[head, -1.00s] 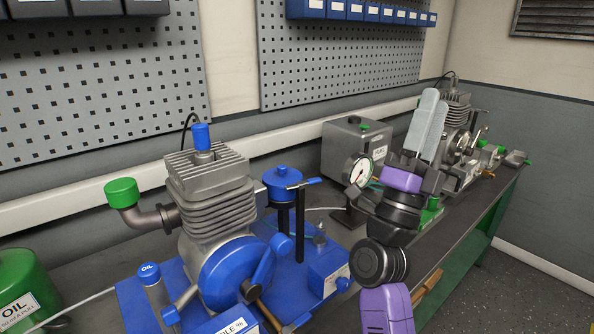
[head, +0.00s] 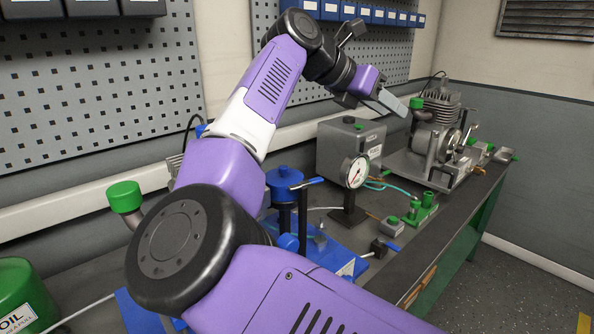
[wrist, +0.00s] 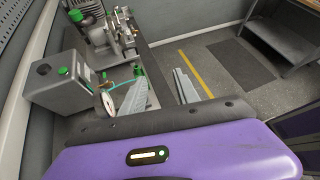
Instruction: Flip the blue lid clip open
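A blue lidded cup (head: 284,180) stands on dark posts on the blue engine stand, left of centre in the head view. My gripper (head: 397,106) is raised above the bench, to the right of and higher than the cup, pointing right. The wrist view shows its two grey fingers (wrist: 160,76) spread apart with nothing between them. The cup is not visible in the wrist view.
My arm hides most of the near engine. A grey fuel box (head: 340,150), a dial gauge (head: 356,172) and a green fitting (head: 421,209) stand on the bench (head: 440,228). A second engine (head: 440,130) stands at the far end. A pegboard (head: 240,70) is behind.

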